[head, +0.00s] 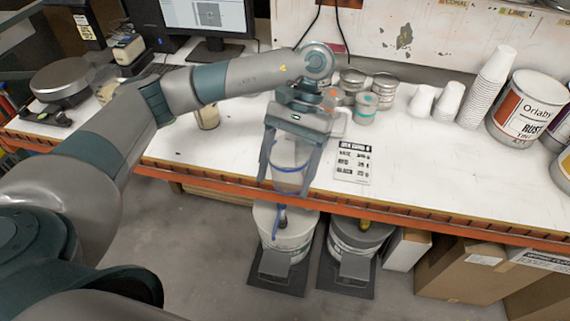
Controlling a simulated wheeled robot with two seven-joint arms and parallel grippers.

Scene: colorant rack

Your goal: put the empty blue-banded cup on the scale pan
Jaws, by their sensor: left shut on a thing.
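My left gripper (289,180) points down at the front edge of the bench, its two fingers shut on the sides of a pale cup with a blue band (289,167). The cup looks upright and is held around the orange bench edge, above a floor bucket. I cannot clearly see into it. The scale, with a round grey metal pan (62,79), stands at the far left of the bench, well apart from the cup. I see nothing on the pan. My right gripper is not in view.
A printed card (353,160) lies right of the gripper. Small cans and cups (366,107) stand behind it, with stacked white cups (483,88) and paint cans (530,108) further right. A jar (207,115) and a monitor (207,18) are on the left.

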